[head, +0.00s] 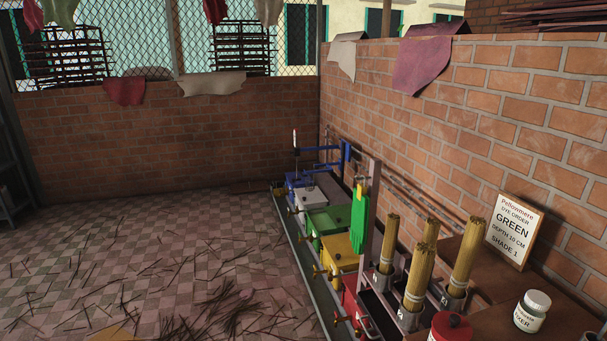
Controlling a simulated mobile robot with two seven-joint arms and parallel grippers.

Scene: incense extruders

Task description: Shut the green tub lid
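A row of coloured tubs stands along the right brick wall. The green tub (327,221) sits between a white tub (308,197) and a yellow tub (342,248). Neither of my grippers shows in the head view.
A blue tub (298,180) and a red tub (352,298) are at the row's ends. Bundles of sticks (420,266) stand in holders at right. A sign reading GREEN (513,234) and a white jar (531,312) are on the bench. The tiled floor (150,260) at left has scattered sticks.

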